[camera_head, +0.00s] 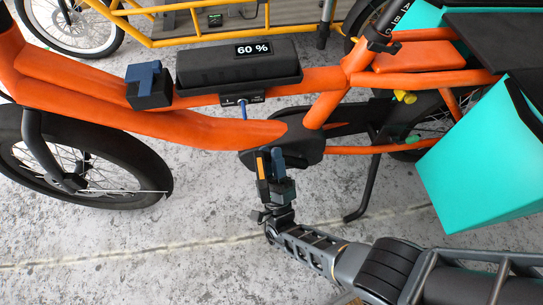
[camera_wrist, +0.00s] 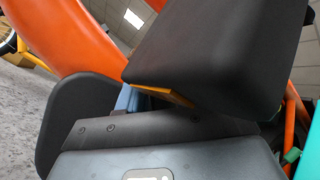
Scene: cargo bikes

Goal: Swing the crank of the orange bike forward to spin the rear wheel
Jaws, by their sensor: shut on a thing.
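The orange bike (camera_head: 190,130) stands across the head view, its front wheel (camera_head: 150,175) at the left. Its rear wheel (camera_head: 433,122) is mostly hidden behind a teal pannier (camera_head: 478,160). My gripper (camera_head: 270,163) reaches up from below to the black crank housing (camera_head: 312,150) under the frame. One finger shows orange and the other blue. In the wrist view, a large dark block (camera_wrist: 215,50), apparently the pedal, covers much of the fingers. The gripper is shut on it. The crank arm itself is hard to make out.
A black battery (camera_head: 225,75) reading 60 % with a blue key sits on the frame, beside a blue-and-black block (camera_head: 147,85). A kickstand (camera_head: 365,190) reaches the floor right of my gripper. A yellow bike (camera_head: 190,40) stands behind. The concrete floor at lower left is clear.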

